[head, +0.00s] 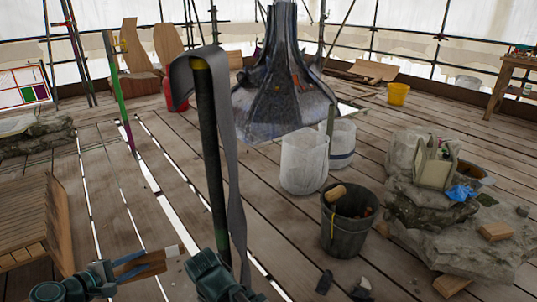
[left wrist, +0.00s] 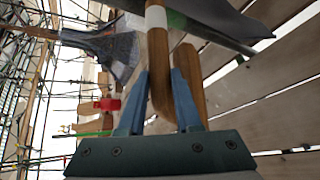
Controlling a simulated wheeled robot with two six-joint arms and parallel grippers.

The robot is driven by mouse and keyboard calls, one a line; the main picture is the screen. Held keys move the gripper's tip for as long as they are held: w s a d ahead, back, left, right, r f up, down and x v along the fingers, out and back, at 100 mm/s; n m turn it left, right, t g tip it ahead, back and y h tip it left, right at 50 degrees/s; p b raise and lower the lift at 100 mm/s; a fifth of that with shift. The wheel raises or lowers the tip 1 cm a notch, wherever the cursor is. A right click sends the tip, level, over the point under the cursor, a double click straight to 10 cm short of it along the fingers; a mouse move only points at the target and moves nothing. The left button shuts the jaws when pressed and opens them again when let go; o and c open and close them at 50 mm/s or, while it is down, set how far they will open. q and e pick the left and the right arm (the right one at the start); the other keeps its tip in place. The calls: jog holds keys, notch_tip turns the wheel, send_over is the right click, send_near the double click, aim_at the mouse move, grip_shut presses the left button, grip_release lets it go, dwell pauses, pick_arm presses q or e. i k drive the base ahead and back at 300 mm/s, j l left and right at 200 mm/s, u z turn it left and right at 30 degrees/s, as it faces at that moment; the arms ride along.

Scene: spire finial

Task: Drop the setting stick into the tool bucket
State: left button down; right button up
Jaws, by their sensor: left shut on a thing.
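The setting stick (head: 152,263) is a short brown wooden piece with a white end, low and left of centre in the head view. My left gripper (head: 133,264) is shut on it, clear of the bucket. In the left wrist view the wood (left wrist: 158,75) lies between the two blue fingers (left wrist: 158,100), with a white band near the top. The tool bucket (head: 345,240) is dark grey and stands on the planks at right of centre. A wooden handle and other items show inside it. A teal part at the bottom centre seems to be my right arm; its fingertips cannot be made out.
A tall dark pole (head: 211,150) with a grey strap stands between the stick and the bucket in the picture. Two whitish buckets (head: 303,165) stand behind the tool bucket. Stone blocks (head: 470,235) lie to its right. A wooden piece of furniture (head: 30,225) stands at left.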

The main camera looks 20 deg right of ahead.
aim_at(343, 246)
jog(key=l+z, duration=0.15)
jog(key=l, duration=0.7)
jog(key=l+z, duration=0.2)
jog(key=l, duration=0.65)
jog(key=i+l+z, duration=0.15)
jog(key=l, duration=0.65)
jog(key=i+l, duration=0.15)
jog(key=l, duration=0.25)
jog(key=i+l+z, duration=0.1)
jog(key=l, duration=0.25)
jog(key=i+l, duration=0.3)
jog(key=l, duration=0.1)
